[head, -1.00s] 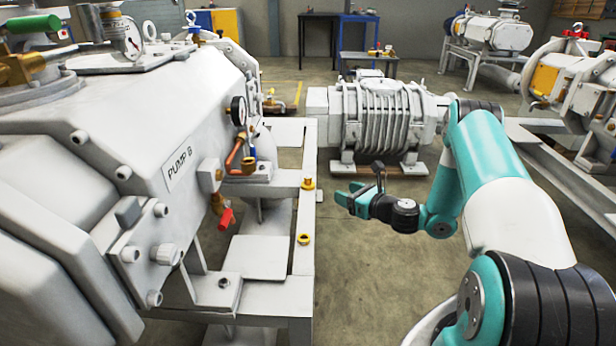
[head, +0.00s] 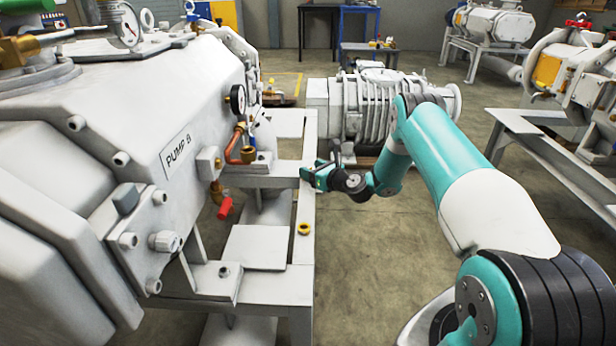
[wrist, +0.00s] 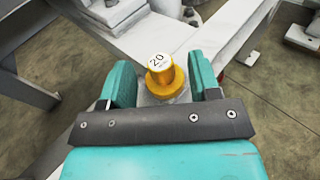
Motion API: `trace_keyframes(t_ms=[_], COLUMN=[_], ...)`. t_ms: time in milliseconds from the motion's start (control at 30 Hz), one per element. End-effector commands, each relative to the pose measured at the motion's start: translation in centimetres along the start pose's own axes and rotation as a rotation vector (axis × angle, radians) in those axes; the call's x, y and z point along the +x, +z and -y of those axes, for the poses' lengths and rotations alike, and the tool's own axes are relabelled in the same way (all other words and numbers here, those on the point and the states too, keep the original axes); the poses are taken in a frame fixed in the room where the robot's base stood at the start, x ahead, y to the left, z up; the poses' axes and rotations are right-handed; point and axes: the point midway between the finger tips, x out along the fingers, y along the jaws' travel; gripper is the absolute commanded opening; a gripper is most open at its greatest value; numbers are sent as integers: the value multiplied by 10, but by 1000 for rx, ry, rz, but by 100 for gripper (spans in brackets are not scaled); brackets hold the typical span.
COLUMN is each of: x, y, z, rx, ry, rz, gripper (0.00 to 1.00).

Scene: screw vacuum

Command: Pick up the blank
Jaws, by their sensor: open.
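The blank (wrist: 162,76) is a gold-coloured flanged plug with a white label reading "20" on its top. In the wrist view it stands on the light grey frame rail, between the two teal fingers of my gripper (wrist: 161,73), with visible space beside it. In the head view my gripper (head: 313,175) is at the rail's inner side and hides the blank. The fingers are apart, and I see no grip on the blank.
A second brass piece (head: 303,229) sits nearer on the same rail (head: 302,262). A ribbed machine (head: 365,110) stands behind my arm. Floor right of the rail is open.

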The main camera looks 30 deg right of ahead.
Motion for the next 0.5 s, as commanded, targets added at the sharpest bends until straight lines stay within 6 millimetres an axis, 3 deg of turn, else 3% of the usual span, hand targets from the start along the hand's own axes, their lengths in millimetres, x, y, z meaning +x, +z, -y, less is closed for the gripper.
trace_keyframes(t_ms=[133,400,500], x=[19,22,22], y=[-2,0,0], z=[0,0,0], rx=[-2,0,0], ry=[0,-1,-1], rz=[1,-1,-1], gripper=[57,57,36])
